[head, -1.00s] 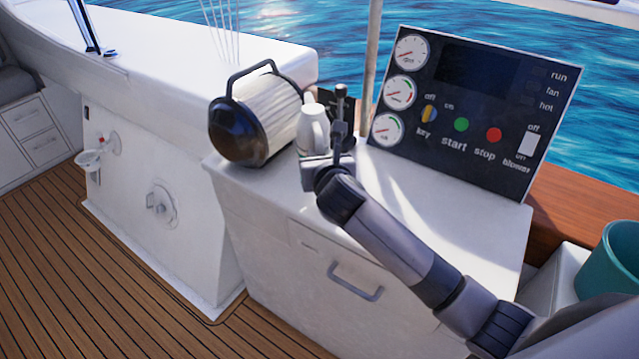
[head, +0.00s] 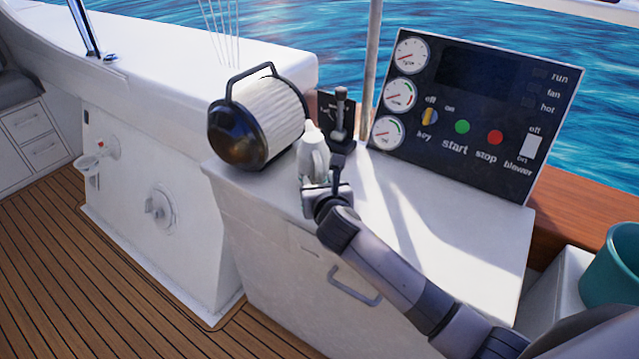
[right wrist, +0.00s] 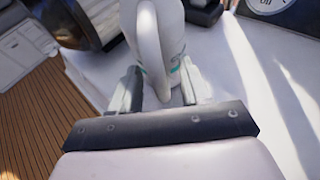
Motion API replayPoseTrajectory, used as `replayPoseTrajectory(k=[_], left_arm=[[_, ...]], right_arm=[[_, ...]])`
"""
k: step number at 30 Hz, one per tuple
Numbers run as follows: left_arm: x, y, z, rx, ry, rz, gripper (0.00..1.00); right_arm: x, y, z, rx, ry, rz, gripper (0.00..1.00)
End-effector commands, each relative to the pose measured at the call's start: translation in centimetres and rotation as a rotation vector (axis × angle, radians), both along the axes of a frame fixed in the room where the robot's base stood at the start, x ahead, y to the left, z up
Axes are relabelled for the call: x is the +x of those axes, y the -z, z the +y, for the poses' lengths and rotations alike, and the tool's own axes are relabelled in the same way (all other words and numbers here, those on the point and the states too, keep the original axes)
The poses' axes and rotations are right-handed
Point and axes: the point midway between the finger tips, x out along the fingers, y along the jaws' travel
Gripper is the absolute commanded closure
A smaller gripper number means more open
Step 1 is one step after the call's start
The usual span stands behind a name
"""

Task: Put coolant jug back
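The coolant jug (head: 313,158) is white, with a narrow top and a loop handle. In the head view it is close to upright over the counter's left part, right of the round filter. My right gripper (head: 326,188) is at its lower part. In the right wrist view, the jug (right wrist: 161,40) stands between the two fingers of my right gripper (right wrist: 161,88), handle towards the camera, and the fingers appear closed on its sides. The gripper hides the jug's base in the head view, so I cannot tell whether it touches the counter. My left gripper is out of view.
A pleated filter (head: 270,120) with a dark end and a carry handle lies left of the jug. A dark lever (head: 340,115) stands just behind. A control panel (head: 475,115) rises at the back right. The counter (head: 445,205) is clear in front of it. A teal bucket (head: 612,262) is far right.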

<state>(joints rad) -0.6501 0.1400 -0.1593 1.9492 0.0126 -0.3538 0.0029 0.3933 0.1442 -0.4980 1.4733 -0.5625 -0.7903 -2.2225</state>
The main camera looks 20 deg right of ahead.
Motion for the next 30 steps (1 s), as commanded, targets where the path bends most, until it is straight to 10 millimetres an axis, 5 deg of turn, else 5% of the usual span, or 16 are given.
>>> replayPoseTrajectory(k=[14,30], left_arm=[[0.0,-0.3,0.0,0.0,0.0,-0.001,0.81],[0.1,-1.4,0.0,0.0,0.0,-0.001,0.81]], right_arm=[[-1.0,-0.5,0.1,-0.001,0.0,-0.001,0.53],[-8.8,-3.2,1.1,0.0,-0.001,-0.001,0.53]])
